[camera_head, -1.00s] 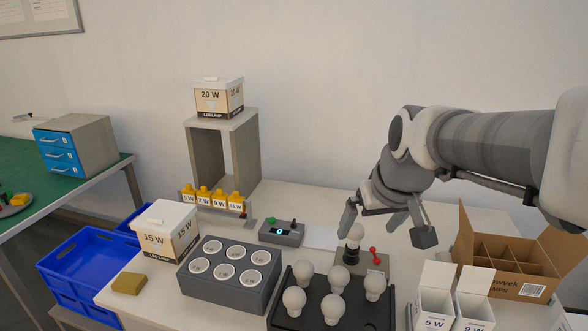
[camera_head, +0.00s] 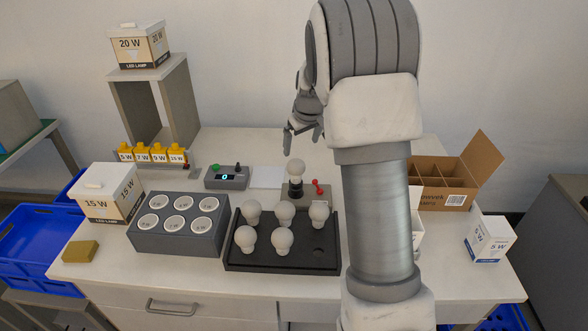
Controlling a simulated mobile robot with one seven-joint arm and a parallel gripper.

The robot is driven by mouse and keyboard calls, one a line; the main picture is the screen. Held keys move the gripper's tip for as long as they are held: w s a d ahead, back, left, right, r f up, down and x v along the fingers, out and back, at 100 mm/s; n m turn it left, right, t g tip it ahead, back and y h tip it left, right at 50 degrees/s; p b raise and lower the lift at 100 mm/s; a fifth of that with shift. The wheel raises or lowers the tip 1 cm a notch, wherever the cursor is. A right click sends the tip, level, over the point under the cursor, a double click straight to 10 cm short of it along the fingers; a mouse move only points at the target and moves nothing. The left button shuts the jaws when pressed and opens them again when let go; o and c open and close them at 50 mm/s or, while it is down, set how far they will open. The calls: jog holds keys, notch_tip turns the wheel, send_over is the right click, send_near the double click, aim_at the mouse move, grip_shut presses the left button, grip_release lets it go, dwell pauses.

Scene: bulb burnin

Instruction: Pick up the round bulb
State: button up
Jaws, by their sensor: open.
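Several round white bulbs stand in a black tray (camera_head: 290,257) at the front middle; one of them is the front-left bulb (camera_head: 245,238). Another round bulb (camera_head: 296,169) stands upright in a small socket fixture (camera_head: 306,193) with a red lever, behind the tray. My gripper (camera_head: 301,150) is above and behind the socketed bulb, jaws apart and empty, partly hidden by my arm. I cannot tell its exact distance from that bulb.
A grey block with round labelled holes (camera_head: 180,240) sits left of the tray. A control box (camera_head: 227,178), a 15 W box (camera_head: 108,193), a shelf (camera_head: 155,98) and a divided carton (camera_head: 440,182) stand around. My arm covers the right middle.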

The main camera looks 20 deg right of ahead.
aim_at(298, 162)
jog(key=x, duration=1.1)
jog(key=shift+s+f+p, duration=0.1)
jog(key=shift+p, duration=0.2)
jog(key=shift+s+p+x, duration=0.2)
jog(key=shift+p+x, duration=0.15)
jog(key=shift+x, duration=2.4)
jog(key=shift+a, duration=0.15)
jog(key=shift+c, duration=0.2)
jog(key=c, duration=1.4)
